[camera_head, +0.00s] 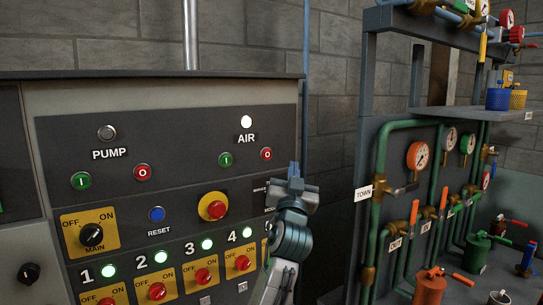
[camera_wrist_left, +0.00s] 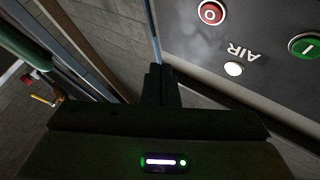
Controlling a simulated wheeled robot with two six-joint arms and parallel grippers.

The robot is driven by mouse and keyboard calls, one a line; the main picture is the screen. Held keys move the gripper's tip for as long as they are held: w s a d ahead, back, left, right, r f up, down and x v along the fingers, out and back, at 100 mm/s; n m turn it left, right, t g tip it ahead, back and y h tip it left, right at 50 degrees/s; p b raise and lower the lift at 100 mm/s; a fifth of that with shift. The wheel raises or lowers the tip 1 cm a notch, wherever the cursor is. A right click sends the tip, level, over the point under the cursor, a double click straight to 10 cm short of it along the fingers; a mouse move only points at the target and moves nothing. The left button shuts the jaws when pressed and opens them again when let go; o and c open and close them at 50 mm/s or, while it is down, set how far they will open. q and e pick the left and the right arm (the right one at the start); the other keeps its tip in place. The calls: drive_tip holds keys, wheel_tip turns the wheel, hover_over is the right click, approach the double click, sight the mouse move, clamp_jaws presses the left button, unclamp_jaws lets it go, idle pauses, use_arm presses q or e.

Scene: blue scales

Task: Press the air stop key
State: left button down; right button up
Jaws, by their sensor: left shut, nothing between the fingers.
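The air stop key (camera_head: 266,154) is a small red round button with a white O, at the right end of the row under the AIR label on the dark panel. In the left wrist view it (camera_wrist_left: 211,12) is at the top, right of the fingers. The green air start key (camera_head: 226,160) is to its left. The AIR lamp (camera_head: 246,122) above glows white. My left gripper (camera_head: 294,170) is shut and empty, just right of and slightly below the stop key in the head view. Its fingers (camera_wrist_left: 158,75) show apart from the key. My right gripper is not in view.
The same panel carries the PUMP keys (camera_head: 142,172), a blue reset button (camera_head: 157,214), a red emergency button on yellow (camera_head: 213,207) and several numbered switches. To the right stands a grey rig with green pipes (camera_head: 383,160), gauges and valves. A thin blue pipe (camera_head: 305,80) runs up the wall between.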

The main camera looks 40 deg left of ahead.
sight(267, 155)
use_arm(q)
drive_tip(key=shift+s+r, duration=0.1)
drive_tip(key=shift+r, duration=0.25)
drive_tip(key=shift+w+a+b, duration=0.25)
drive_tip(key=shift+w+a, duration=0.3)
drive_tip(key=shift+a, duration=0.8)
drive_tip(key=shift+w+a+b, duration=0.3)
drive_tip(key=shift+w+a, duration=0.3)
drive_tip(key=shift+a, duration=0.8)
drive_tip(key=shift+w+a+b, duration=0.25)
drive_tip(key=shift+w+a, duration=0.3)
drive_tip(key=shift+a, duration=0.8)
drive_tip(key=shift+a, duration=0.1)
drive_tip(key=shift+w+a+b, duration=0.15)
drive_tip(key=shift+a+b, duration=0.15)
